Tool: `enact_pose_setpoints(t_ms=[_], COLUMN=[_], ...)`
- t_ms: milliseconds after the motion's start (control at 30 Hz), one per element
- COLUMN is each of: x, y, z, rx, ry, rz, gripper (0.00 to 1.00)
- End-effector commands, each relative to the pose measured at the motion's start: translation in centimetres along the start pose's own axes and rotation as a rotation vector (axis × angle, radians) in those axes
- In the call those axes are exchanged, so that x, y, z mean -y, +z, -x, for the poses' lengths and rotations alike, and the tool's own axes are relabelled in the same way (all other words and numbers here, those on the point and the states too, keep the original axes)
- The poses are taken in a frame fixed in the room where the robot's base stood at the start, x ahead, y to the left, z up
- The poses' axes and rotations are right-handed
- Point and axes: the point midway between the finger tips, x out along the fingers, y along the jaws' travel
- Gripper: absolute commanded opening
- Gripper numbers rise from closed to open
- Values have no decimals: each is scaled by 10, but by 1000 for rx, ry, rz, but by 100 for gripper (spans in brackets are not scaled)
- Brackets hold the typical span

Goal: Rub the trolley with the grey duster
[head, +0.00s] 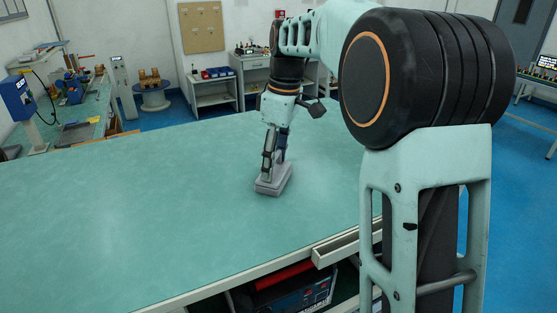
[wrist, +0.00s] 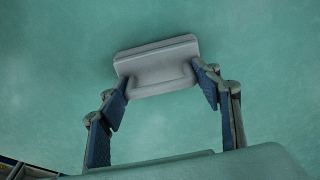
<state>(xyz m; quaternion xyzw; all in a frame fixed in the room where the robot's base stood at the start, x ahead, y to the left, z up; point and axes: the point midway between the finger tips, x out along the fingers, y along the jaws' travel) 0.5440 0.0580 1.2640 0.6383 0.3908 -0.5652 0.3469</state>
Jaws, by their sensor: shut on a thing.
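The grey duster (head: 273,182) is a small block with a raised grip. It lies flat on, or just over, the wide green top (head: 130,210); I cannot tell if it touches. My gripper (head: 272,168) points down and is shut on the duster's grip, near the right part of the top. In the wrist view, the duster (wrist: 158,68) sits between the two fingertips, slightly tilted in the picture. The green top is the only large surface near me; its wheels or legs are not in view, so I cannot confirm it is the trolley.
The green top is otherwise bare, with free room to the left. A drawer edge (head: 345,246) juts out at its front, above a dark red-trimmed case (head: 295,290). A cluttered bench (head: 75,125) stands back left, white cabinets (head: 212,92) at the back.

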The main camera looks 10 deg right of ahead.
Motion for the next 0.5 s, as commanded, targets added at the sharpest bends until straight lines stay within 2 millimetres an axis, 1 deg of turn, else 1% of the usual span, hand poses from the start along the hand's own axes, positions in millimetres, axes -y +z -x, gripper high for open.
enact_pose_setpoints(t_ms=[267, 500], x=[-10, -25], y=[-10, -25], z=[-2, -5], rx=[0, 0], ry=[1, 0], rz=[0, 1], gripper=[39, 39])
